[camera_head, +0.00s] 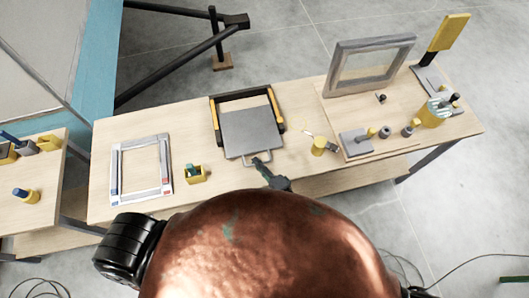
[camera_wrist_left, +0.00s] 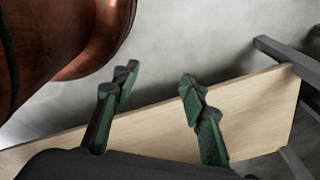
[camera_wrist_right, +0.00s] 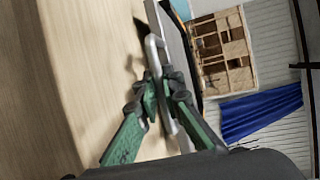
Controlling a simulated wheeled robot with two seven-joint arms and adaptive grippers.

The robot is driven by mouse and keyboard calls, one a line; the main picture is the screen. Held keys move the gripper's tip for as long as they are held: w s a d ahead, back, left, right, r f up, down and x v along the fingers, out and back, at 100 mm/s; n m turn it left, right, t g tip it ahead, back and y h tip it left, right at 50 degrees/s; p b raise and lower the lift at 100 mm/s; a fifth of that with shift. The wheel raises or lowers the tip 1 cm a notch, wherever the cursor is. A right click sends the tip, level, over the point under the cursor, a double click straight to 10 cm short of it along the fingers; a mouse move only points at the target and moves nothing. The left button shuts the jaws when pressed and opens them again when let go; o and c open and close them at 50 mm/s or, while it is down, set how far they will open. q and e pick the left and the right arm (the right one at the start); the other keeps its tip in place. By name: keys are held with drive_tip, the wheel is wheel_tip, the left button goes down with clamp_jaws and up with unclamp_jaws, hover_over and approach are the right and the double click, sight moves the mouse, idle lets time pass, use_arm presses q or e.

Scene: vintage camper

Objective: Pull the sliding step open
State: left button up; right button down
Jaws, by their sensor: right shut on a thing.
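The sliding step is a grey plate (camera_head: 250,128) between black and yellow side rails (camera_head: 214,122) on the wooden table. Its front edge reaches a little past the rail ends. A thin metal loop handle (camera_wrist_right: 152,48) sticks out from its front. My right gripper (camera_head: 258,162) is at this handle, and in the right wrist view its green fingers (camera_wrist_right: 160,92) are closed around the bar. My left gripper (camera_wrist_left: 157,85) is open and empty, with its fingers wide apart near a wooden table edge in the left wrist view. It cannot be made out in the head view.
A white and grey frame (camera_head: 117,170) and a small yellow box (camera_head: 195,174) sit left of the step. A yellow cylinder (camera_head: 319,145), a standing window frame (camera_head: 367,65) and small fittings are to the right. Bare tabletop lies in front of the step.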

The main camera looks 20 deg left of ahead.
drive_tip(key=shift+s+d, duration=0.4)
drive_tip(key=shift+s, duration=0.2)
drive_tip(key=shift+s+d+p, duration=0.15)
drive_tip(key=shift+s+p, duration=0.2)
drive_tip(key=shift+s+d, duration=0.1)
drive_tip(key=shift+s, duration=0.1)
drive_tip(key=c, duration=2.3)
unclamp_jaws()
use_arm(q)
drive_tip(key=shift+s+r, duration=0.5)
drive_tip(key=shift+r, duration=0.1)
use_arm(e)
drive_tip(key=v, duration=1.2)
